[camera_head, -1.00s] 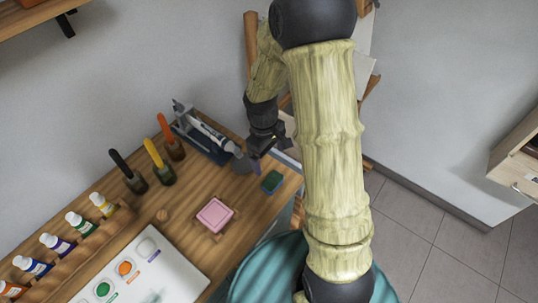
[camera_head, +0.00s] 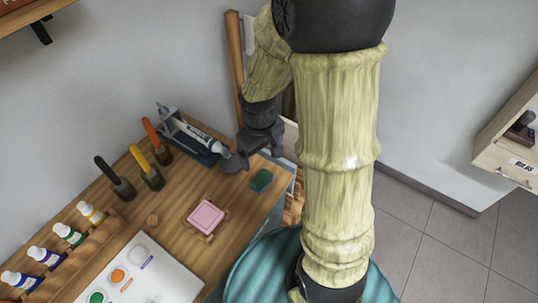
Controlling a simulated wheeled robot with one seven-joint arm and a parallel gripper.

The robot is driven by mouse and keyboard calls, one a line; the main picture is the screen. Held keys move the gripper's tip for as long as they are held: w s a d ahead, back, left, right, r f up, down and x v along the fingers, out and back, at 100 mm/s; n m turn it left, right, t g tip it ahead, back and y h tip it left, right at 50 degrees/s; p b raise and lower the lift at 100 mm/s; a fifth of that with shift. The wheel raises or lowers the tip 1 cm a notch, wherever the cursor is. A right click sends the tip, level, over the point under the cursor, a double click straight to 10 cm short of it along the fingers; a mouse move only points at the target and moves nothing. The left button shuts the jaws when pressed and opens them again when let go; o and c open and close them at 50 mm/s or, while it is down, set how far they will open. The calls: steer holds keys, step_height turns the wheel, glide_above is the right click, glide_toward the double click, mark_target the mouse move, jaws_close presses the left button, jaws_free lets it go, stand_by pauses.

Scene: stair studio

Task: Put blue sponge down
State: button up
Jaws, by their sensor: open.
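The blue sponge (camera_head: 261,181), with a dark green edge, lies on the wooden table near its right end. My gripper (camera_head: 262,152) is above and behind the sponge, apart from it, close to the table's far right corner. Its jaws are open and nothing shows between them. The fingertips are small and partly hidden in this view.
A pink block (camera_head: 206,217) on a small wooden stand is left of the sponge. A tube in a grey holder (camera_head: 195,135) stands close to my gripper. Brushes in jars (camera_head: 146,170), paint bottles (camera_head: 67,235) and a white palette (camera_head: 150,275) fill the left.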

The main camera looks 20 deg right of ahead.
steer(key=s+r+m+t, duration=0.2)
steer(key=s+r+m, duration=0.1)
steer(key=s+r, duration=0.1)
steer(key=shift+s+d+r+m, duration=0.15)
steer(key=shift+s+d+m, duration=0.2)
steer(key=shift+s, duration=0.35)
steer(key=shift+a, duration=0.1)
stand_by(0.6)
